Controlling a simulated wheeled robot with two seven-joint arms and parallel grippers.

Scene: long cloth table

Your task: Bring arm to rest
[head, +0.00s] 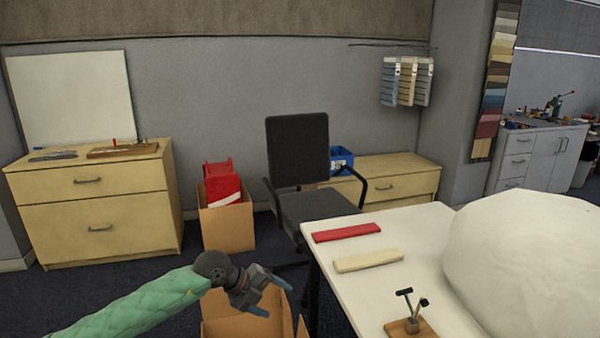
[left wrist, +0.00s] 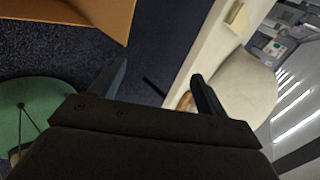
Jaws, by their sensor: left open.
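My left arm, in a green padded sleeve, comes in from the lower left in the head view. My left gripper (head: 268,292) is open and empty, in the air left of the white table (head: 345,262) and above an open cardboard box (head: 235,327). In the left wrist view the two dark fingers of the left gripper (left wrist: 158,85) stand wide apart with nothing between them. The table edge (left wrist: 205,50) runs behind the right finger there. My right gripper is not in view.
On the table lie a red strip (head: 346,232), a cream strip (head: 367,261), a small wooden stand (head: 411,327) and a large white bulky form (head: 525,260). A black office chair (head: 300,165) stands behind the table.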

